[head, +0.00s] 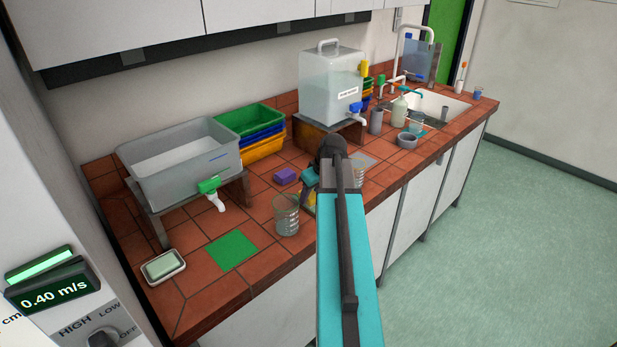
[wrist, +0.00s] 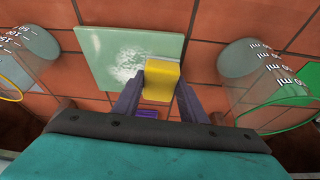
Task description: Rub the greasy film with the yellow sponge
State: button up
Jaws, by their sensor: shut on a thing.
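In the wrist view, a whitish greasy film (wrist: 122,58) is smeared on a pale green plate (wrist: 169,48) lying on the brown tiles. My gripper (wrist: 160,88) is shut on the yellow sponge (wrist: 162,78). The sponge overlaps the plate's right part in this view, beside the film's right edge. I cannot tell whether it touches the plate. In the head view, my arm hides most of the gripper and the area around the plate.
Clear beakers stand left (wrist: 28,52) and right (wrist: 262,85) of the plate in the wrist view. A grey tub (head: 200,165) stands behind.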

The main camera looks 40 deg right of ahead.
notch_tip(320, 180, up, 3)
jog(key=shift+a+f+p, duration=0.15)
jog(key=shift+p, duration=0.45)
jog(key=shift+r+p, duration=1.6)
jog(key=shift+r, duration=1.15)
